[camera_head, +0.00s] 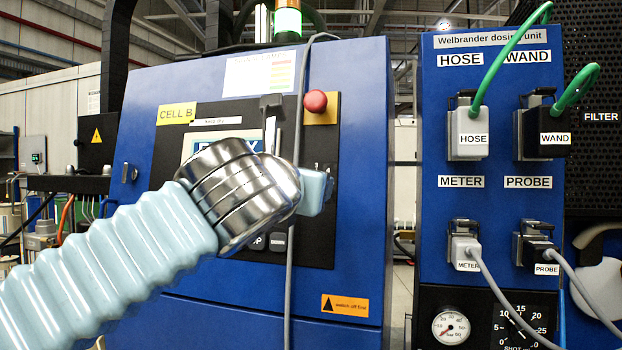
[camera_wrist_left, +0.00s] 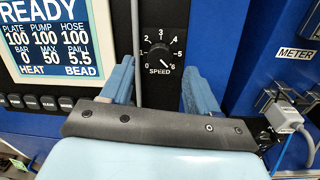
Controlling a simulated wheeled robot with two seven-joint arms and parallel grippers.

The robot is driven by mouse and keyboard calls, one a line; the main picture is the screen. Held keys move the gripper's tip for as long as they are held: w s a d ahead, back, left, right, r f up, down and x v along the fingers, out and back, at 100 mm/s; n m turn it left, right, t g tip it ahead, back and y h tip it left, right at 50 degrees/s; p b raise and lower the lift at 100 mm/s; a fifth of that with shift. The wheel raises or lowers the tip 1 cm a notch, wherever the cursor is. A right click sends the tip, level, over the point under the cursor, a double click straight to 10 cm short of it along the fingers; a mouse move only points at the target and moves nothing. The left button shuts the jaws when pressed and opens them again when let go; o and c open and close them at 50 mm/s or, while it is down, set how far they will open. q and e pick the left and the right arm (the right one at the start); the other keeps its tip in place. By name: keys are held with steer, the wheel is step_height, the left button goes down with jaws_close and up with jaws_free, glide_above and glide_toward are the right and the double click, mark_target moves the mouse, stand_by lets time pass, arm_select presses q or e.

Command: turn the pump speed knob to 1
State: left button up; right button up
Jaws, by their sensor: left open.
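The black speed knob (camera_wrist_left: 161,54) is on the dark panel in the left wrist view, above its SPEED label. Its scale runs from 0 to 6, and its white pointer line slants down right, towards 6. My left gripper (camera_wrist_left: 158,72) is open, with one light blue finger on each side of the knob in that view. The fingers look apart from the knob; how far they are from the panel I cannot tell. In the head view my left gripper (camera_head: 317,190) is in front of the panel and hides the knob. My right gripper is not in view.
A grey cable (camera_wrist_left: 136,40) hangs between the left finger and the knob. The READY screen (camera_wrist_left: 45,40) and a row of buttons (camera_wrist_left: 35,102) are to the left. A red stop button (camera_head: 316,101) is above my gripper. The dosing unit (camera_head: 488,200) with plugged cables stands right.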

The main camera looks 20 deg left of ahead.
arm_select(q)
steer(key=w, duration=0.4)
steer(key=c, duration=1)
